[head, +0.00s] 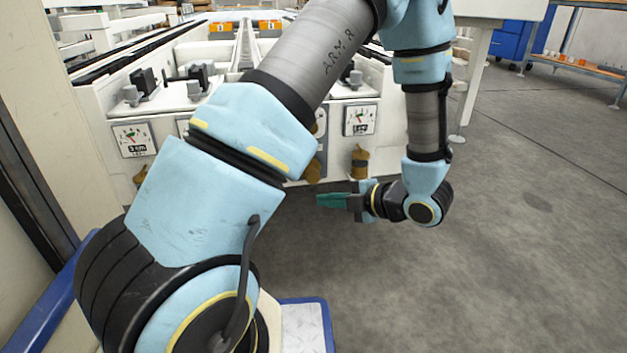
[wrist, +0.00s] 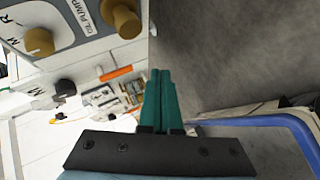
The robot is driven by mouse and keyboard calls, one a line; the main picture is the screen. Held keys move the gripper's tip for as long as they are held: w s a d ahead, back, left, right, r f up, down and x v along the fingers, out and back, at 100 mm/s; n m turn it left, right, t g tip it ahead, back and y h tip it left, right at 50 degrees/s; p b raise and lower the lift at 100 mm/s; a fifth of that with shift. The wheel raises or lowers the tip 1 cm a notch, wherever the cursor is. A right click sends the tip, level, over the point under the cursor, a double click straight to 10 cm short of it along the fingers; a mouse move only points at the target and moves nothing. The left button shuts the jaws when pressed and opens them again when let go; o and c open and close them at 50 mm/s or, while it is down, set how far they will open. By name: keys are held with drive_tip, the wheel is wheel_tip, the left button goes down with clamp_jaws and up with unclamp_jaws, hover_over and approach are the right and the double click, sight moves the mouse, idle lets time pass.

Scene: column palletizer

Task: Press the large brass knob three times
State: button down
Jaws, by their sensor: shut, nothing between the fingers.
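Several brass knobs show on the white machine's front. In the head view, one brass knob (head: 360,161) sits below the right gauge, and another (head: 313,172) shows to its left beside my arm. In the wrist view, a brass knob (wrist: 122,18) is at the top by the "OIL PUMP" label, and another brass knob (wrist: 38,42) is at the upper left. I cannot tell for certain which is the large one. My gripper (head: 319,200) has teal fingers, shut and empty, pointing left below the knobs in the head view. In the wrist view the fingertips (wrist: 160,72) are apart from both knobs.
The white machine (head: 285,140) carries gauges (head: 360,120) and grey-black controls (head: 140,88). My arm hides the panel's middle. Grey floor (head: 530,200) lies open at the right. A blue cabinet (head: 510,40) and a bench (head: 585,65) stand far back right.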

sight(314, 179)
drive_tip(key=shift+w+a, duration=0.2)
drive_tip(key=shift+w, duration=1.25)
drive_tip(key=shift+w+a, duration=0.15)
drive_tip(key=shift+w, duration=1.25)
drive_tip(key=shift+w+p, duration=0.1)
drive_tip(key=shift+p, duration=0.2)
drive_tip(key=shift+w, duration=0.3)
drive_tip(key=shift+w+a+p, duration=0.2)
drive_tip(key=shift+w+p, duration=0.15)
drive_tip(key=shift+w, duration=0.75)
idle(0.6)
drive_tip(key=shift+s, duration=0.1)
drive_tip(key=shift+s+d, duration=0.15)
drive_tip(key=shift+s, duration=1.3)
drive_tip(key=shift+s+d+p, duration=0.2)
drive_tip(key=shift+s+p, duration=0.15)
drive_tip(key=shift+s, duration=0.9)
drive_tip(key=shift+s+d+p, duration=0.15)
drive_tip(key=shift+s+p, duration=0.2)
drive_tip(key=shift+s, duration=0.9)
